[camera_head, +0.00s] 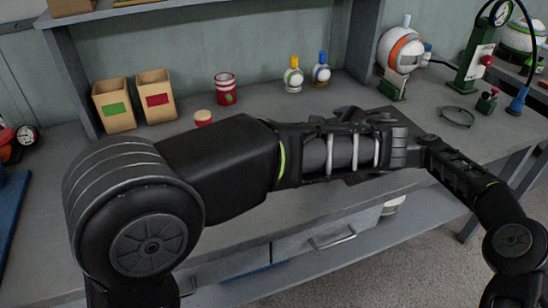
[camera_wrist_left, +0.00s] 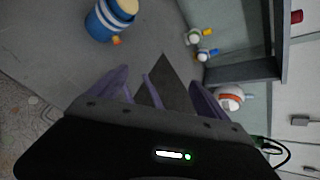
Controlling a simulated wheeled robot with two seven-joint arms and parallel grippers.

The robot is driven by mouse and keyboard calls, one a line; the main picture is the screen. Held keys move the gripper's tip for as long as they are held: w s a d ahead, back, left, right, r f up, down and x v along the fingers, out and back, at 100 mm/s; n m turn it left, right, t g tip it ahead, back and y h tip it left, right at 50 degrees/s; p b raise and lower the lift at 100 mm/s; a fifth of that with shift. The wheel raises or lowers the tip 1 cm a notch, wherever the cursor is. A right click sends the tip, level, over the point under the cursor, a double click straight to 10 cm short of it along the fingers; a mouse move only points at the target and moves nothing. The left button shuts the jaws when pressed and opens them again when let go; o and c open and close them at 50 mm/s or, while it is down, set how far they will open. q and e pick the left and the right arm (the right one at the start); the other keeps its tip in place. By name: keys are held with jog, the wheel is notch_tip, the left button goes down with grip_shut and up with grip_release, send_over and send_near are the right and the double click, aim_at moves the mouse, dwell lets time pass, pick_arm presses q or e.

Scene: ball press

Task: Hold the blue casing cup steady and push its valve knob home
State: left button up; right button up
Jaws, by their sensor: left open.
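The blue casing cup (camera_wrist_left: 103,22) shows in the left wrist view at the upper left, with white bands and a cream top. A small orange knob (camera_wrist_left: 117,41) sticks out from its side. My left gripper (camera_wrist_left: 160,78) is open, its purple fingers spread and empty, apart from the cup. In the head view my left arm crosses the bench, and the cup cannot be seen. My right arm comes in from the right and its end meets the dark mass of the left wrist; I cannot make out the right gripper's jaws.
Two cardboard boxes (camera_head: 133,98), a red tin (camera_head: 225,89), a low red jar (camera_head: 203,117) and two small bottles (camera_head: 307,73) stand at the back. An orange-striped white vessel (camera_head: 400,50) and a green gauge stand (camera_head: 474,60) are at the right. A green ring (camera_head: 456,118) lies on the bench.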

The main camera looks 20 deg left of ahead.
pick_arm(q)
jog(key=a+f+m+y, duration=0.1)
jog(key=a+f, duration=0.1)
jog(key=f, duration=0.1)
jog(key=s+a+f+m+y, duration=0.1)
jog(key=f+y, duration=0.1)
jog(key=a+f+m+y, duration=0.1)
jog(key=a+f, duration=0.1)
jog(key=f, duration=0.1)
jog(key=shift+s+a+f+y, duration=0.25)
jog(key=shift+a+f+y, duration=0.05)
jog(key=shift+f+y, duration=0.1)
jog(key=a+y, duration=0.1)
jog(key=a, duration=0.1)
jog(key=w+a+f+m+y, duration=0.1)
jog(key=a, duration=0.1)
jog(key=a+y, duration=0.1)
jog(key=a, duration=0.1)
jog(key=shift+w+f+m+t+y, duration=0.2)
jog(key=shift+f+m+t+y, duration=0.1)
jog(key=shift+t+y, duration=0.1)
pick_arm(e)
jog(key=shift+a, duration=0.1)
pick_arm(q)
jog(key=shift+w+a+y, duration=0.25)
jog(key=shift+a+y, duration=0.05)
jog(key=shift+a, duration=0.1)
jog(key=shift+x, duration=3.9)
